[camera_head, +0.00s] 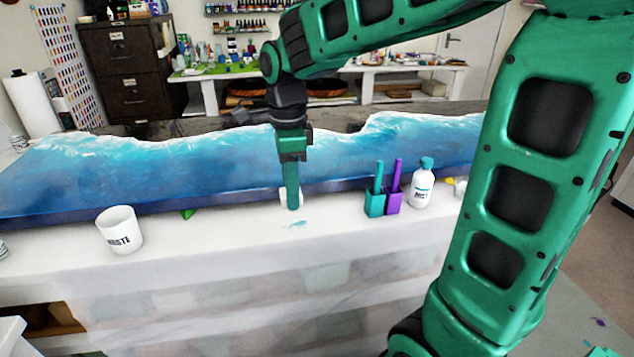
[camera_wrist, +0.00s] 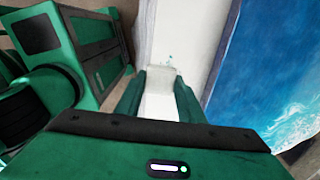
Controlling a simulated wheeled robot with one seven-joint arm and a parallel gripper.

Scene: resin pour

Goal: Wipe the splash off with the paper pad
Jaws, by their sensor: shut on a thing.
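My gripper (camera_head: 291,200) points down over the white covered table (camera_head: 200,240), close to the front edge of the blue resin slab (camera_head: 230,170). It is shut on a white paper pad (camera_head: 285,199). In the wrist view the pad (camera_wrist: 161,76) sits between the two green fingers of my gripper (camera_wrist: 161,90). A small teal splash (camera_head: 297,224) lies on the white cover just in front of the pad. In the wrist view the splash (camera_wrist: 169,58) shows just beyond the pad. I cannot tell whether the pad touches the cover.
A white cup marked as waste (camera_head: 120,231) stands to the left. A teal holder (camera_head: 375,203), a purple holder (camera_head: 394,200) and a white bottle (camera_head: 422,186) marked MIST stand to the right. A small green piece (camera_head: 188,214) lies by the slab. The cover around the splash is clear.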

